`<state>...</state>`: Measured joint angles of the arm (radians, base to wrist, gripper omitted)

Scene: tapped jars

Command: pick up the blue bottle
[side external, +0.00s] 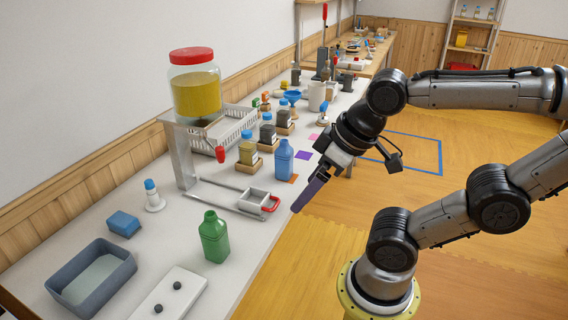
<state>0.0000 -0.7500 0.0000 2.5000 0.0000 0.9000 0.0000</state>
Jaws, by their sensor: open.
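My gripper (304,200) is to the right of the bottle and nearer the camera, at the table's front edge. Its purple fingers point down and to the left. It is open and empty, apart from the bottle. The gap between the fingers is hard to see from this side.
A green bottle (214,237) stands nearer the camera. A metal stand holds a red-lidded jar (194,84) of yellow liquid. A red-handled tray (257,202) lies left of my gripper. Capped bottles on wooden blocks (249,167) stand close behind the blue bottle.

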